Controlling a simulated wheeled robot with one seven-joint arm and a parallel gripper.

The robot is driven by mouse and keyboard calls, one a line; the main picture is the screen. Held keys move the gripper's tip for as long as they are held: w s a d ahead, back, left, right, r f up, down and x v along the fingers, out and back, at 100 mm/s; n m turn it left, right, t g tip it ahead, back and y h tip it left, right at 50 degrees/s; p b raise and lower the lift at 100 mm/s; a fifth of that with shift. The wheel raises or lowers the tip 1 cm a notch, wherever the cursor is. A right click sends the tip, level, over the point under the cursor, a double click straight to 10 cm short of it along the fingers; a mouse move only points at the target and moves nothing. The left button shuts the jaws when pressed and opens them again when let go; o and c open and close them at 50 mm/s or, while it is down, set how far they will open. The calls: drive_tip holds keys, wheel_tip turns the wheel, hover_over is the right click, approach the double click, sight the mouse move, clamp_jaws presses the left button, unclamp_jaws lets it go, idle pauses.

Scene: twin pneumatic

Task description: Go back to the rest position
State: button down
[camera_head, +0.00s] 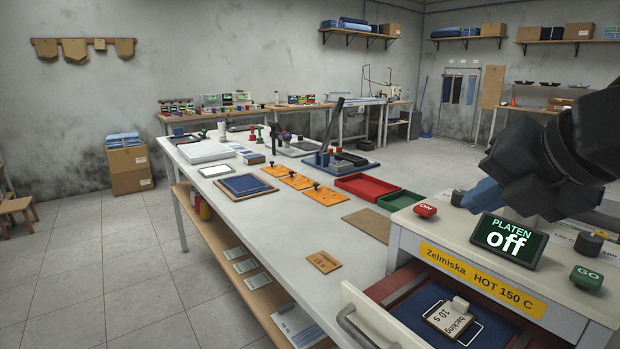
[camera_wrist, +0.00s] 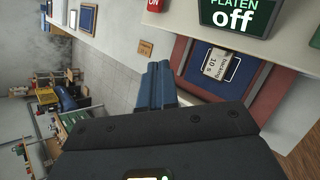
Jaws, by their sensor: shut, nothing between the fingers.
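My gripper (camera_head: 478,197) is in the right of the head view, above the press top near the platen display (camera_head: 507,240), which reads "PLATEN off". In the wrist view my blue fingers (camera_wrist: 159,70) are together with nothing between them. The heat press, with its yellow "Zelmiska HOT 150 C" label (camera_head: 481,280), has its drawer open. A card marked "backing 10 s" (camera_head: 452,318) lies on the blue pad (camera_head: 405,306) in the drawer. My dark wrist hides part of the press top.
A red ON button (camera_head: 425,211) and a green GO button (camera_head: 586,278) flank the display. The drawer handle (camera_head: 356,327) juts out at the front. Orange plates (camera_head: 296,180), a red tray (camera_head: 367,187) and a green tray (camera_head: 401,201) sit on the long table. The floor at left is open.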

drive_tip(key=a+r+m+t+y, duration=0.2)
drive_tip(key=a+r+m+y, duration=0.1)
drive_tip(key=a+y, duration=0.3)
drive_tip(key=a+r+m+t+y, duration=0.1)
drive_tip(key=a+r+m+y, duration=0.25)
drive_tip(key=a, duration=0.45)
drive_tip(key=s+d+f+m+t+h, duration=0.4)
drive_tip(key=s+f+m, duration=0.3)
drive_tip(key=f+m, duration=0.45)
drive_tip(key=s+d+f+m+t+h, duration=0.3)
drive_tip(key=s+f+m+h, duration=0.45)
drive_tip(key=f+m, duration=0.4)
drive_tip(key=s+d+f+g, duration=0.1)
drive_tip(key=s+d+f, duration=0.1)
drive_tip(key=s, duration=0.6)
drive_tip(key=s+d+f+g, duration=0.1)
drive_tip(key=s+d+f, duration=0.1)
drive_tip(key=s, duration=0.6)
drive_tip(key=s+d+f+g, duration=0.2)
drive_tip(key=s+d+f, duration=0.1)
drive_tip(key=s, duration=0.5)
drive_tip(key=shift+f, duration=0.75)
